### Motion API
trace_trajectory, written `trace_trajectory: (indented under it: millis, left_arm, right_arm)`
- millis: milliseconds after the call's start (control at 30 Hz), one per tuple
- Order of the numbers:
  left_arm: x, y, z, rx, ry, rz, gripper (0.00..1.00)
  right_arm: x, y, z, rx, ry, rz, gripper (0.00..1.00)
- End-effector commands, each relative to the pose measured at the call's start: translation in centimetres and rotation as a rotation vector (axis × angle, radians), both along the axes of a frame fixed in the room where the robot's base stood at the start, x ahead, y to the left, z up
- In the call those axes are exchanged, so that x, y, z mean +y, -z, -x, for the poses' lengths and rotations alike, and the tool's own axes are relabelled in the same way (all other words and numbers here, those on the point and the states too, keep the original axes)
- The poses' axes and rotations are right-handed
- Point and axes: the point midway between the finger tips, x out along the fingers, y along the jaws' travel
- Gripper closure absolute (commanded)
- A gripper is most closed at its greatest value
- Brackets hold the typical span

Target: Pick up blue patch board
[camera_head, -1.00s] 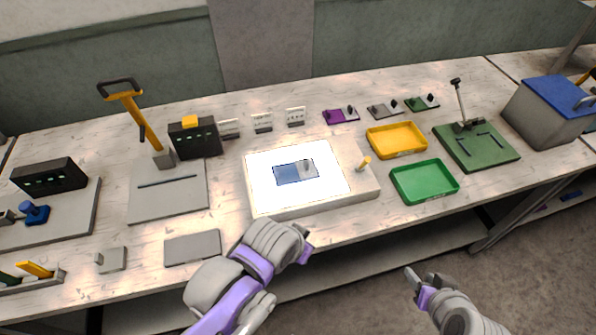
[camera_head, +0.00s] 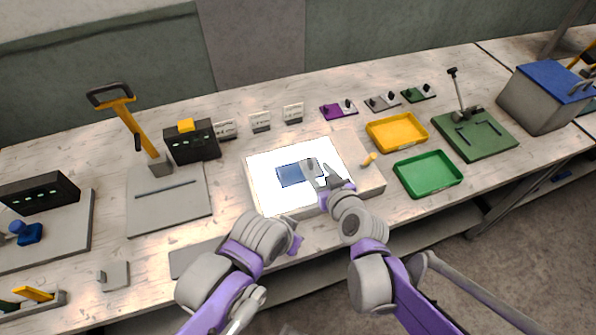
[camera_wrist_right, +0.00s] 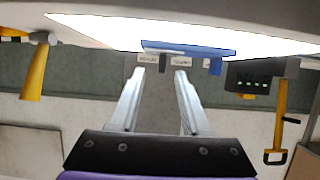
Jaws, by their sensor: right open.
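The blue patch board (camera_head: 289,175) lies flat on the bright white panel of the light box (camera_head: 264,202). In the right wrist view the board (camera_wrist_right: 190,48) is seen edge-on beyond the fingertips, with a small blue block on it. My right gripper (camera_head: 318,174) is over the board's right side and partly hides it. Its two fingers (camera_wrist_right: 160,72) are apart with nothing between them; I cannot tell whether they touch the board. My left gripper (camera_head: 294,241) is near the table's front edge, below the light box, and its jaws do not show clearly.
A yellow tray (camera_head: 397,132) and a green tray (camera_head: 428,174) stand right of the light box. Small purple, grey and green boards lie behind. A black unit (camera_head: 193,143) and a yellow-handled lever (camera_head: 134,120) stand left.

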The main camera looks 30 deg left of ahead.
Motion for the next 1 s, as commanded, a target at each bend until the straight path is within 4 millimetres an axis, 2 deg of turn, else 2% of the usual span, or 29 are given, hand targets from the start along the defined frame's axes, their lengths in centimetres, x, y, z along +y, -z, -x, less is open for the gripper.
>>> trace_trajectory:
  millis: [333, 633, 667, 900, 1000]
  left_arm:
    - [0.0, -0.1, -0.1, -0.001, 0.0, 0.0, 1.0]
    - [0.0, -0.1, 0.0, -0.001, 0.0, 0.0, 1.0]
    - [0.0, -0.1, 0.0, -0.001, 0.0, 0.0, 1.0]
    - [0.0, -0.1, 0.0, -0.001, 0.0, 0.0, 1.0]
    - [0.0, -0.1, 0.0, -0.001, 0.0, 0.0, 1.0]
  right_arm:
    - [3.4, 1.4, -2.5, 0.0, 0.0, 0.0, 0.53]
    - [3.8, 1.7, -2.9, 0.0, 0.001, 0.0, 0.53]
    - [3.8, 1.7, -2.9, 0.0, 0.001, 0.0, 0.54]
    - [3.8, 1.7, -2.9, 0.0, 0.001, 0.0, 0.97]
    - [3.8, 1.7, -2.9, 0.0, 0.001, 0.0, 1.0]
